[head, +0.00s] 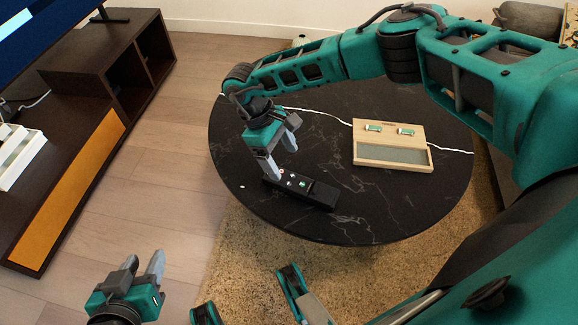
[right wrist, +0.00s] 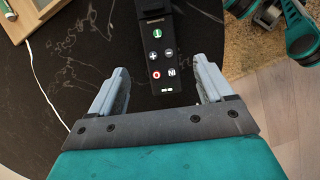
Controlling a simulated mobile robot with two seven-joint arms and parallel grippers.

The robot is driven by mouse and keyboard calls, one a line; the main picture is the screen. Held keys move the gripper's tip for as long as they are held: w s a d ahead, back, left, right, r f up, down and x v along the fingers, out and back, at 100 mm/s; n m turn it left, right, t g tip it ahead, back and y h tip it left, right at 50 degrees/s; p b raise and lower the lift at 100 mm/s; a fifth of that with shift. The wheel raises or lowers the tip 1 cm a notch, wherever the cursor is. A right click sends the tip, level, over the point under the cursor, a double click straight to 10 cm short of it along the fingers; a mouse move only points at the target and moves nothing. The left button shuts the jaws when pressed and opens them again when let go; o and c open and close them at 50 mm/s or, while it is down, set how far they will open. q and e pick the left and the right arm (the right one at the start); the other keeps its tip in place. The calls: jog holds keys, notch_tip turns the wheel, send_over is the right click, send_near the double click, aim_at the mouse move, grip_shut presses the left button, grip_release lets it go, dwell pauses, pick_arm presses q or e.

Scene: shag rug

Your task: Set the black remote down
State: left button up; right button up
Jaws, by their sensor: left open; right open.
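The black remote (head: 308,189) lies on the dark marbled round table (head: 400,210), near the table's front left edge. Its coloured buttons show in both views. My right gripper (head: 285,160) is over the button end of the remote. In the right wrist view the remote (right wrist: 158,50) lies between and ahead of the two spread fingers of my right gripper (right wrist: 160,90), with a gap on each side. My left gripper (head: 143,268) is open and empty, low over the wooden floor at the lower left, away from the table.
A light wooden box (head: 393,146) with small green-and-white pieces on it stands on the table to the right of the remote. A dark TV cabinet (head: 75,110) stands at the left. A beige shag rug (head: 240,250) lies under the table.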

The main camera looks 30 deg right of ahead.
jog(key=v, duration=0.4)
jog(key=shift+r, duration=0.2)
dwell(0.3)
